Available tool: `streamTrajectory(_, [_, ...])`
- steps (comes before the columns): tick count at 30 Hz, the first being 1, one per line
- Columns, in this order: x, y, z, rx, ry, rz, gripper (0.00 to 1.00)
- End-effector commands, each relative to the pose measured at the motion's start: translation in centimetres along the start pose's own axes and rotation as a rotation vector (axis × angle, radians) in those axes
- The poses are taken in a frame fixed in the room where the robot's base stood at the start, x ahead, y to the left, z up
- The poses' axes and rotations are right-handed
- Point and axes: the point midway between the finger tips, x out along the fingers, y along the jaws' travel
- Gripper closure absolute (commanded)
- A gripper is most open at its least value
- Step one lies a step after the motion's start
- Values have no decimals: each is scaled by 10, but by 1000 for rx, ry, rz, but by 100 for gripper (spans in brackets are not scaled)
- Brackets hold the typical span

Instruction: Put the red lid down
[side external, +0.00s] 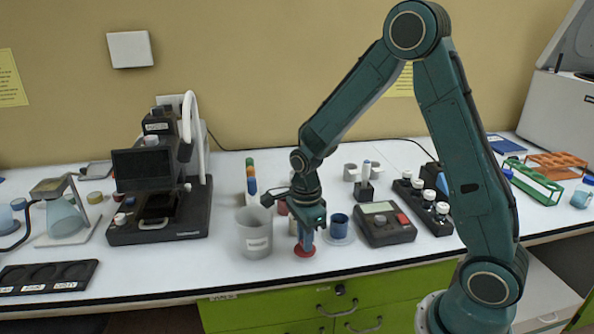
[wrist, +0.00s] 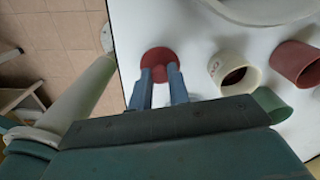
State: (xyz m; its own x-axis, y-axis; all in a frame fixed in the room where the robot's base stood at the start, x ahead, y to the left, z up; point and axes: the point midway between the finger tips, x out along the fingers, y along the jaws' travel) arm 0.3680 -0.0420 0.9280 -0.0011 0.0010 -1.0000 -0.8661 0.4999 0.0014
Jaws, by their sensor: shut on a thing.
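The red lid (side external: 304,251) is a small round disc at the front part of the white bench, below my gripper (side external: 305,236). In the wrist view the red lid (wrist: 160,57) sits between the two blue-grey fingertips of my gripper (wrist: 159,72), near the bench edge. My gripper points down and is shut on the lid. The lid is at or very close to the bench top; I cannot tell whether it touches.
The wrist view shows a cream cup (wrist: 234,75) and a red cup (wrist: 297,62). The bench's front edge is close.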

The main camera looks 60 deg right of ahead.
Motion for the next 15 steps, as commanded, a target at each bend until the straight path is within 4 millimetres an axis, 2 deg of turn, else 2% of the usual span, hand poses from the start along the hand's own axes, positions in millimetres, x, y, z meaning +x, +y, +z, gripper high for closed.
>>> streamTrajectory(3, [8,0,0,0,0,1,100])
streamTrajectory(15, [11,0,0,0,0,1,100])
